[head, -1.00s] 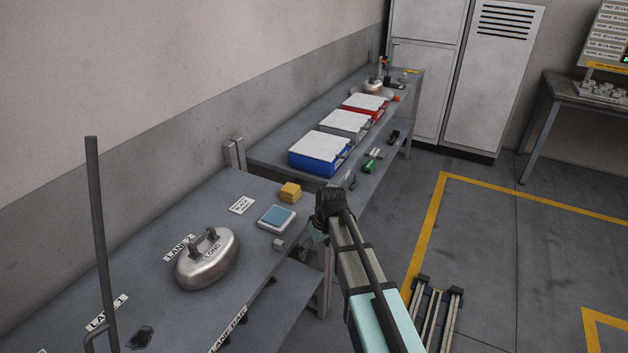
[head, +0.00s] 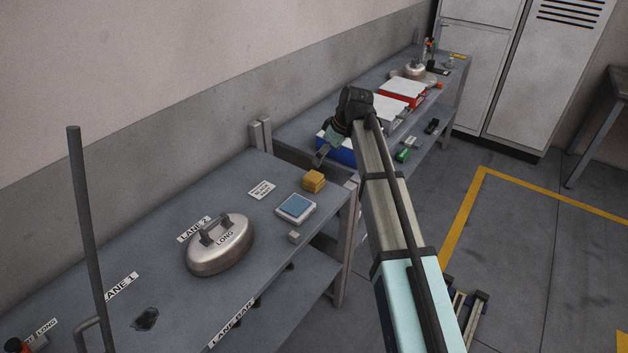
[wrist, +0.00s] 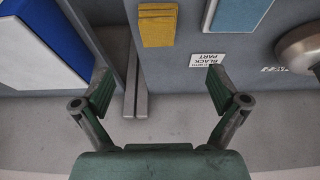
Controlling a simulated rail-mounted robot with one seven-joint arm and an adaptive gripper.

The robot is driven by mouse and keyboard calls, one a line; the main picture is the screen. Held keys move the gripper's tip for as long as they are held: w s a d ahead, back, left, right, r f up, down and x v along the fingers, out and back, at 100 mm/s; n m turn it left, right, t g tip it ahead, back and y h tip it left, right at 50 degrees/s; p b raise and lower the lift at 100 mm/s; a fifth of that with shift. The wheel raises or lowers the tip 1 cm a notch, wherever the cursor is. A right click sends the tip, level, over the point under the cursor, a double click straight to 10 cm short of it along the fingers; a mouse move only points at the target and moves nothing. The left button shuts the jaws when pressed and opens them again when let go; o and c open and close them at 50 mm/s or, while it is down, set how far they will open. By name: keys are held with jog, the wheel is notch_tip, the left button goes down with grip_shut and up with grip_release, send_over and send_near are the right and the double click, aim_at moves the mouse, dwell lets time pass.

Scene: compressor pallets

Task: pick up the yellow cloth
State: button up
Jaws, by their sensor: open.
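The yellow cloth (head: 314,181) is a small folded stack on the near grey bench, close to the bench's far end. It also shows in the wrist view (wrist: 158,25) at the top, ahead of the fingers and a little left of the middle. My gripper (wrist: 158,85) is open and empty, its two fingers spread wide. In the head view my gripper (head: 322,155) is above and just beyond the cloth, apart from it, partly hidden by my wrist.
A blue-topped pad (head: 296,208) lies beside the cloth, with a label card (head: 262,190) nearby. A metal lidded weight marked LONG (head: 219,248) stands nearer. Beyond are blue, grey and red (head: 402,91) white-topped bins. Two grey posts (head: 260,134) stand at the wall between benches.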

aim_at(315, 177)
jog(key=p+x, duration=0.4)
jog(key=x, duration=0.9)
jog(key=shift+w+f, duration=0.1)
jog(key=shift+f, duration=0.3)
jog(key=c, duration=1.2)
